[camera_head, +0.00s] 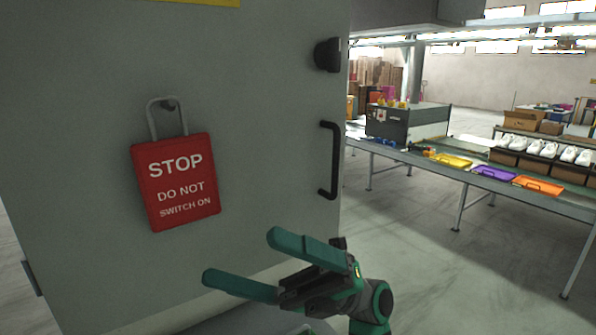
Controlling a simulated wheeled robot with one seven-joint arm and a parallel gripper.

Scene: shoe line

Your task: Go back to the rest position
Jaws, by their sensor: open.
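My gripper (238,262) is at the lower middle of the head view. Its two green fingers are apart, with nothing between them, and they point left toward the grey cabinet. A red tag (176,183) reading "STOP DO NOT SWITCH ON" hangs by its grey shackle from a small peg on the cabinet face (255,130). The tag hangs slightly tilted, up and left of my gripper and apart from it.
The cabinet has a black handle (333,160) and a dark knob (327,55) near its right edge. To the right, a long table (480,172) holds yellow, purple and orange trays, and white shoes on boxes stand behind them. Open floor (420,250) lies between.

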